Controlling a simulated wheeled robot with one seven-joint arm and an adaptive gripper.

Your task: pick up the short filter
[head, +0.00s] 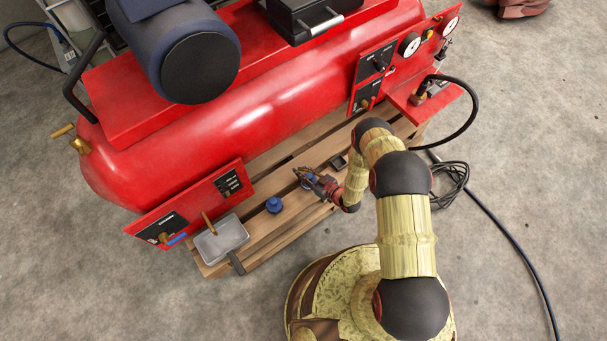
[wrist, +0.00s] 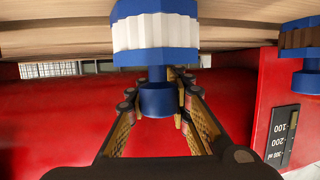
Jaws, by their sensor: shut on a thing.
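A filter with a white pleated band between blue caps (wrist: 156,32) is in the middle of the wrist view, with a blue neck and a round blue end knob (wrist: 158,100). My gripper (wrist: 157,92) is shut on this end, its fingers on both sides of the knob and neck. In the head view my gripper (head: 303,177) is over the pallet and mostly hides the filter. I cannot tell from its length alone which filter is the short one.
A second filter, blue with a brown band (wrist: 300,40), is at the wrist view's right; a blue item (head: 273,205) stands on the pallet (head: 268,233). A red compressor tank (head: 250,120) rises behind. Hoses lie at right.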

